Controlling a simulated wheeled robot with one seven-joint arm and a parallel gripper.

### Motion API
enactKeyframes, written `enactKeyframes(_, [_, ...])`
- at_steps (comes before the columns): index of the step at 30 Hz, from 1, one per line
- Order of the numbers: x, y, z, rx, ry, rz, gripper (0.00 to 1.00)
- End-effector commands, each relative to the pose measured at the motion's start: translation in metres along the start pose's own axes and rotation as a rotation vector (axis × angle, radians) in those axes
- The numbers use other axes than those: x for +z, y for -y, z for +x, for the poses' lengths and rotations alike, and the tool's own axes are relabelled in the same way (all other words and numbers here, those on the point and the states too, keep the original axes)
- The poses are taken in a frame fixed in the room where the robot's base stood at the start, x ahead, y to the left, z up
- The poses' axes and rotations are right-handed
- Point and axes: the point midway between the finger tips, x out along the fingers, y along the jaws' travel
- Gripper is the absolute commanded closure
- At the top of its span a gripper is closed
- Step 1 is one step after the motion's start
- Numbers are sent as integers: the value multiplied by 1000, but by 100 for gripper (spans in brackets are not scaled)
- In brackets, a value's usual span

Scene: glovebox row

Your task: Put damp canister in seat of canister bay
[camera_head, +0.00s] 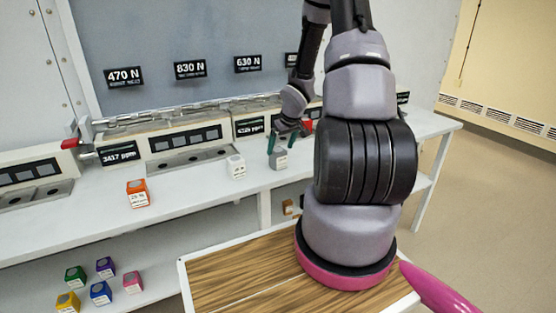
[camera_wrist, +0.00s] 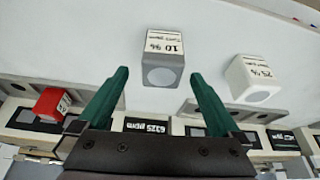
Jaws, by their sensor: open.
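My gripper (camera_head: 281,139) is open, its two green fingers above a grey canister (camera_head: 278,158) on the white bench. In the wrist view the grey canister (camera_wrist: 162,58), labelled 10 %, appears between and beyond the fingertips (camera_wrist: 158,78), with nothing held. A white canister (camera_head: 236,167) stands left of it; in the wrist view its label reads 25 % (camera_wrist: 254,78). An orange canister (camera_head: 138,193) stands farther left. I cannot tell from the labels which canister is the damp one. A bay with a 3417 ppm display (camera_head: 118,154) has a grey seat plate (camera_head: 188,163) in front.
A bay with a 6325 ppm display (camera_head: 249,127) stands behind the gripper. A red block (camera_wrist: 50,103) sits at a bay, left in the wrist view. Several coloured canisters, including a green one (camera_head: 75,275), stand on the lower shelf. The bench front between orange and white canisters is clear.

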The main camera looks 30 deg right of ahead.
Motion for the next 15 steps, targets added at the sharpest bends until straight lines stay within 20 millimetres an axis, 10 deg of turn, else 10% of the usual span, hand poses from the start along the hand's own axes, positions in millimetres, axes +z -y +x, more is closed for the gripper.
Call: enactKeyframes(15, [-1, 3, 58, 1, 4, -1, 0])
